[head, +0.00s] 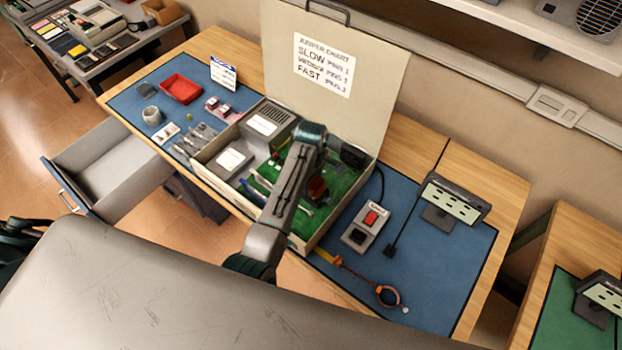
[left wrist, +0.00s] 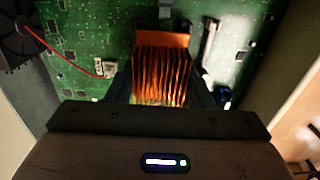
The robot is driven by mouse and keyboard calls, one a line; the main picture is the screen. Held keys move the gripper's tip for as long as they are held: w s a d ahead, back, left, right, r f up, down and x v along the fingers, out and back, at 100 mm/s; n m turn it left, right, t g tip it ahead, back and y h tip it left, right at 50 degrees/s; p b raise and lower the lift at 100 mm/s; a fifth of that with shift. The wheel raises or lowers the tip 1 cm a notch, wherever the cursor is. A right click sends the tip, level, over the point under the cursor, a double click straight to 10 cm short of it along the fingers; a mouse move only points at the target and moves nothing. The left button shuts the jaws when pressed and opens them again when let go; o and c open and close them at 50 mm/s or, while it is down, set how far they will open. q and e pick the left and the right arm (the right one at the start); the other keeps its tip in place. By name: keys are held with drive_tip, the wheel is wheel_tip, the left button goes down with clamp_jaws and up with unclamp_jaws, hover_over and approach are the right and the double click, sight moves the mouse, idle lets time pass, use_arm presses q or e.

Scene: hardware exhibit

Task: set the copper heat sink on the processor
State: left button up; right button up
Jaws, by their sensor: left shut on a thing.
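The copper heat sink (left wrist: 162,70), a finned orange block, is between the fingers of my left gripper (left wrist: 162,88) in the left wrist view. The gripper is shut on it. In the head view the heat sink (head: 318,188) is a small reddish-brown block under my left wrist, over the green circuit board (head: 347,180) in the open case (head: 313,243). I cannot make out the processor; the heat sink and gripper may cover it. Whether the heat sink touches the board is unclear. My right gripper is not in view.
The raised lid (head: 325,115) with a chart stands behind the case. A black fan (left wrist: 22,30) with a red wire is beside the board. A switch box (head: 365,228) and a wrist strap (head: 388,296) lie on the blue mat at right. A red tray (head: 181,89) is at left.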

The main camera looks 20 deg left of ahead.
use_arm(q)
drive_tip(key=shift+f+b, duration=0.3)
drive_tip(key=shift+f, duration=0.5)
idle(0.9)
drive_tip(key=o, duration=0.8)
drive_tip(key=shift+o, duration=0.2)
drive_tip(key=o, duration=0.3)
drive_tip(key=shift+r+p, duration=0.3)
drive_tip(key=shift+r, duration=0.3)
drive_tip(key=shift+r, duration=3)
drive_tip(key=shift+s+f, duration=0.1)
